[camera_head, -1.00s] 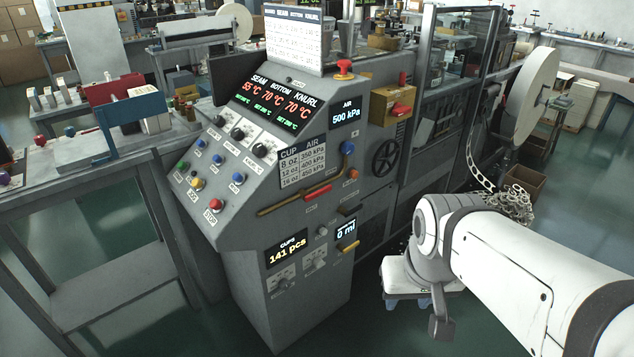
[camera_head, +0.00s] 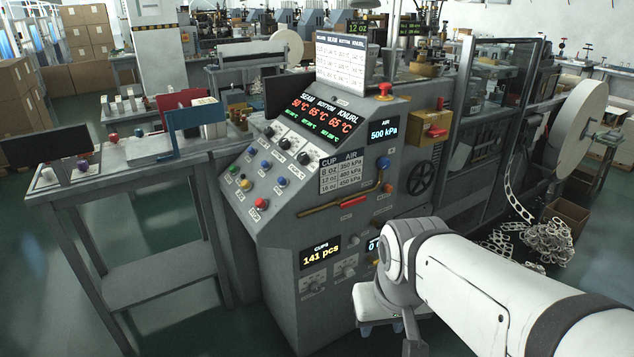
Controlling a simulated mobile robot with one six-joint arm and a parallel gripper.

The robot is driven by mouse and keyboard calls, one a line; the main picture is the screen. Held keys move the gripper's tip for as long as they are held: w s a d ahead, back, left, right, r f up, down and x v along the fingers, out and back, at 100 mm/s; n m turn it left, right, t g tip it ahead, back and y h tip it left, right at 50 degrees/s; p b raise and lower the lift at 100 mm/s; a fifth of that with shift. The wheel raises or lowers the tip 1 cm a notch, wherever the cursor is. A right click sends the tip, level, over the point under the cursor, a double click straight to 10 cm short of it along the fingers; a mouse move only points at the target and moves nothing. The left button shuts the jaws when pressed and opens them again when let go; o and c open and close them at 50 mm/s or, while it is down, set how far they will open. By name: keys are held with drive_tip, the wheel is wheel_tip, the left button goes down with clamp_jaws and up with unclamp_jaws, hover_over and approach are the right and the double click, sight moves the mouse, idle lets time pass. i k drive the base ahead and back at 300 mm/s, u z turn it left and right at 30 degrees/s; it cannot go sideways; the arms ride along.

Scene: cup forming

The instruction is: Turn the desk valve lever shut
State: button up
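The grey control desk (camera_head: 270,222) stands in the middle of the camera_head view. A brass pipe runs along its sloped front, with a red lever (camera_head: 352,201) lying roughly in line with the pipe, above a small red label. I take this lever to be the desk valve lever. The air display (camera_head: 383,131) reads 500 kPa. My white arm comes in from the lower right, in front of the desk's right side and apart from the lever in the picture. A dark grey part of the arm hangs down to the bottom edge. My gripper's fingers do not show.
A black handwheel (camera_head: 420,178) and a yellow box with a red handle (camera_head: 424,128) are on the machine right of the desk. A grey side table (camera_head: 150,205) stands at left. A large white reel (camera_head: 578,135) and scrap strip (camera_head: 530,243) are at right.

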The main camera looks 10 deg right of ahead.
sight(341, 203)
drive_tip(key=u, duration=0.1)
drive_tip(key=i, duration=1)
drive_tip(key=u, duration=0.05)
